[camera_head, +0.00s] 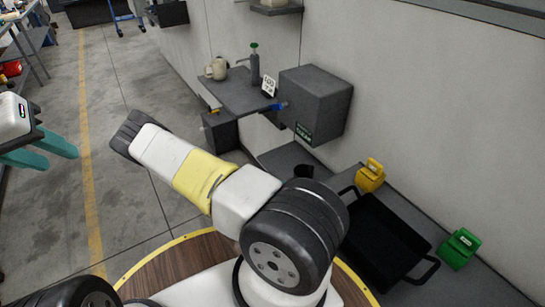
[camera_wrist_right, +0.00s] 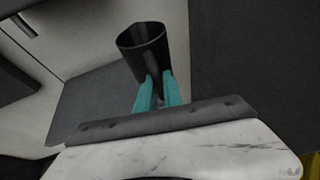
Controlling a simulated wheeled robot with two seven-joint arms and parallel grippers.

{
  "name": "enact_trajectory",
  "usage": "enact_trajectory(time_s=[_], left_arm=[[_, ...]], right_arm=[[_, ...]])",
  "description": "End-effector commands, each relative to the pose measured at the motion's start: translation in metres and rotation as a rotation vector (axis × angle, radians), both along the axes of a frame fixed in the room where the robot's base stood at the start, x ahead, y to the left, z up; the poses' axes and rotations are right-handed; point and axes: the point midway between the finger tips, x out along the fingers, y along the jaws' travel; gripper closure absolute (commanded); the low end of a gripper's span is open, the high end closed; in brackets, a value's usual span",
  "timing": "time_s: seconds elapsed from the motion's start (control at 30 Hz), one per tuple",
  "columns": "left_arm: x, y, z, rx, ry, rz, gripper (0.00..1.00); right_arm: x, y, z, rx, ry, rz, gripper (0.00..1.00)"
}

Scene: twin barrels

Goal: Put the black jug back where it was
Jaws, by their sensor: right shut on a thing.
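The black jug (camera_wrist_right: 142,46) is in the right wrist view, its open top facing the camera and tilted. My right gripper (camera_wrist_right: 158,88) is shut on the jug's handle, with a teal finger on each side. Whether the jug touches the surface below cannot be told. My left gripper (camera_head: 48,148) is at the left edge of the head view, its teal fingers apart and empty, far from the jug.
A grey box (camera_head: 325,98) juts from the wall. A small shelf (camera_head: 232,91) holds a mug and bottle.

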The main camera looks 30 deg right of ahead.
Motion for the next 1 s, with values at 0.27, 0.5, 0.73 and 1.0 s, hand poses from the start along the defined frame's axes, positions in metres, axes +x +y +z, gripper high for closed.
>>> enact_trajectory(time_s=[0.27, 0.5, 0.73, 1.0], left_arm=[[0.0, 0.0, 0.0, 0.0, 0.0, 0.0, 0.64], [0.0, 0.0, 0.0, 0.0, 0.0, 0.0, 0.64], [0.0, 0.0, 0.0, 0.0, 0.0, 0.0, 0.64], [0.0, 0.0, 0.0, 0.0, 0.0, 0.0, 0.64]], right_arm=[[0.05, -0.05, -0.007, 0.001, -0.003, -0.001, 1.0], [0.067, -0.067, -0.009, 0.0, 0.0, 0.0, 1.0], [0.071, -0.071, -0.038, -0.001, 0.003, 0.003, 1.0], [0.071, -0.071, -0.045, 0.0, 0.0, 0.002, 1.0]])
